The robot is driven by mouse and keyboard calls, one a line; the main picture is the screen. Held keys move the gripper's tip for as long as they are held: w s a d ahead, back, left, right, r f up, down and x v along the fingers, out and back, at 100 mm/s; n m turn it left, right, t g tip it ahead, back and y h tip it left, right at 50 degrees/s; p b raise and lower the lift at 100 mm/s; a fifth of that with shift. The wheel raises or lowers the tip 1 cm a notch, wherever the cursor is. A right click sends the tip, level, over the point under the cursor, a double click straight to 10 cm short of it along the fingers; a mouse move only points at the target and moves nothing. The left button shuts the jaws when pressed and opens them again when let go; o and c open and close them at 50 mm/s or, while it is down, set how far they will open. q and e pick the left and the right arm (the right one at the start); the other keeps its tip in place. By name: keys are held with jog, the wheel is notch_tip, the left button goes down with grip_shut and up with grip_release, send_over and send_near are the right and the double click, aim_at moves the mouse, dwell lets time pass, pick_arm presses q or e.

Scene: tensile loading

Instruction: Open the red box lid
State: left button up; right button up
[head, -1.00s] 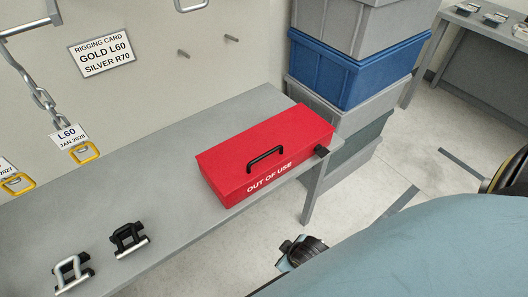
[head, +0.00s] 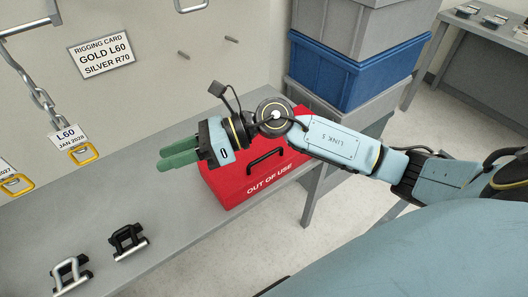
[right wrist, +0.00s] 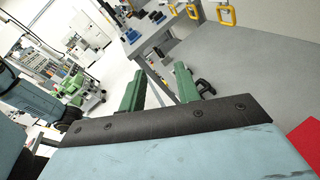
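The red box (head: 245,185) marked "OUT OF USE" sits on the right end of the grey bench, its lid down. A black handle (head: 267,156) is on its lid. My right gripper (head: 177,157) reaches over the back left of the box, its green fingers pointing left, and its arm hides the box's back and right parts. In the right wrist view the two green fingers (right wrist: 157,88) stand apart with nothing between them, and the red box shows only at the right edge (right wrist: 306,140). My left gripper is not in view.
Two shackle-like fittings, one silver (head: 71,275) and one black (head: 127,242), stand on the bench (head: 90,207) at the left. Stacked bins (head: 350,70) stand behind the box. A chain (head: 43,102) with yellow links hangs at the wall. The bench middle is clear.

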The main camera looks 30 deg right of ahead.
jog(key=d+f+n+g+h, duration=0.2)
jog(key=d+f+n+h, duration=0.3)
jog(key=d+h, duration=0.1)
jog(key=n+h, duration=0.3)
jog(key=h, duration=0.6)
send_near(263, 157)
jog(key=shift+m, duration=0.3)
jog(key=f, duration=0.5)
jog(key=w+f, duration=0.1)
jog(key=f, duration=0.1)
jog(key=shift+w+a+f, duration=0.1)
jog(key=shift+a+f, duration=0.1)
jog(key=shift+f, duration=0.15)
grip_shut()
